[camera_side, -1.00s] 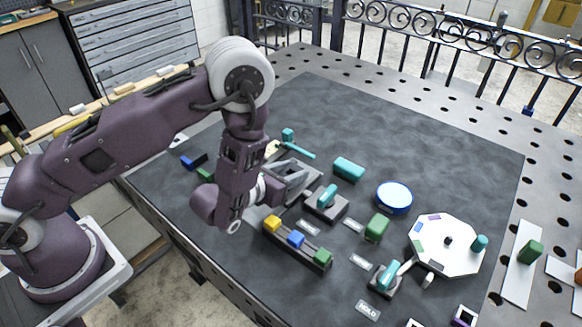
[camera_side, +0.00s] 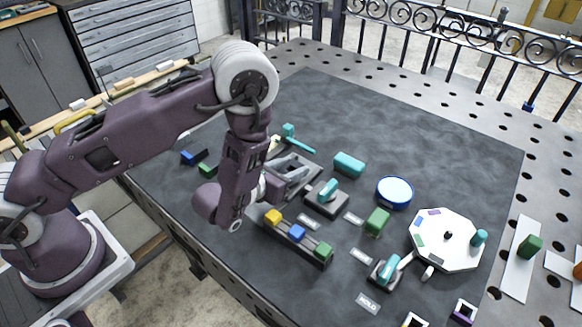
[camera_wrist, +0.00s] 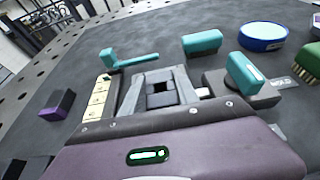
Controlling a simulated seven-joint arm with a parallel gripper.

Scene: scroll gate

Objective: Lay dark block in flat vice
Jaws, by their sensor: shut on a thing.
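My gripper (camera_side: 293,172) is low over the dark mat, left of a teal-handled lever unit (camera_side: 327,197). In the wrist view its two grey fingers (camera_wrist: 160,84) close around a small dark block (camera_wrist: 162,97), which is mostly hidden by the fingers. In the side view the block cannot be made out clearly. I cannot pick out the flat vice with certainty. A cream marked strip (camera_wrist: 97,101) lies just left of the fingers in the wrist view. Whether the block touches anything beneath it cannot be told.
A teal hammer-like piece (camera_wrist: 125,61) and a teal block (camera_wrist: 202,43) lie beyond the fingers. A rail with yellow, blue and green blocks (camera_side: 297,234) is in front. A blue round dish (camera_side: 394,191) and white turntable (camera_side: 445,255) stand right. The mat's far part is clear.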

